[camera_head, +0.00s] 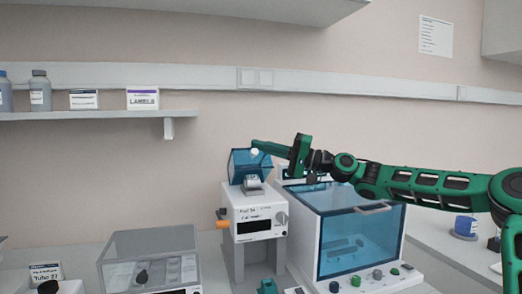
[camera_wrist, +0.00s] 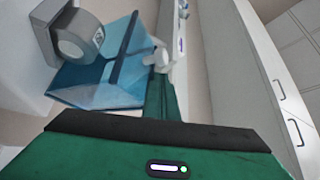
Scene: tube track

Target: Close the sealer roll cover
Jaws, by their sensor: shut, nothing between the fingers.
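The sealer (camera_head: 255,212) is a white box with a dark display and a knob on its front. Its clear blue roll cover (camera_head: 243,163) is tilted up on top, with the grey-white roll (camera_head: 252,182) exposed below it. The cover (camera_wrist: 95,85) and the roll (camera_wrist: 78,38) also show in the wrist view. My green gripper (camera_head: 258,146) is shut and empty, pointing left at the cover's upper right edge, near a small white knob (camera_wrist: 157,57). Its shut fingers (camera_wrist: 160,82) lie beside the cover; I cannot tell whether they touch it.
A large blue-windowed cabinet (camera_head: 350,235) stands right of the sealer, under my arm. A grey clear-lidded box (camera_head: 150,250) stands at the left. A shelf (camera_head: 90,115) with bottles and label boxes is on the wall.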

